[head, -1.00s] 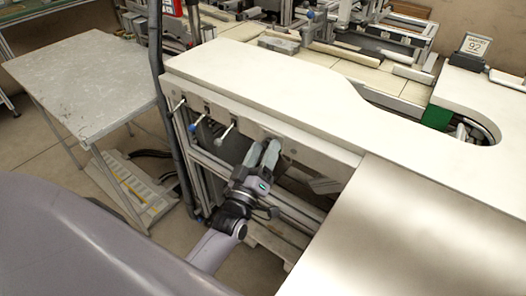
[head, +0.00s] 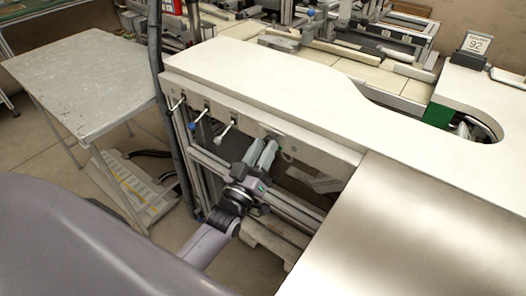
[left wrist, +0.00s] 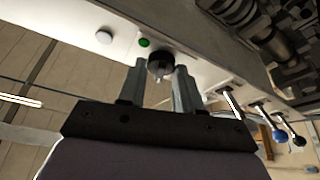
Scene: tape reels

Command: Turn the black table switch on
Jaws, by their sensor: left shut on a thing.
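The black table switch (left wrist: 160,64) is a round knob on the pale front panel under the table edge. In the left wrist view it sits between the tips of my left gripper (left wrist: 160,85), with a small pale tip at its middle. The fingers are shut on it from both sides. In the head view my left gripper (head: 263,151) reaches up to the panel below the white table top, and its fingers largely hide the switch. My right gripper is in neither view.
A green button (left wrist: 144,43) and a white round button (left wrist: 104,37) are beside the switch. Several levers with white and blue knobs (head: 192,126) stick out of the panel nearby. A grey side table (head: 85,80) stands at left.

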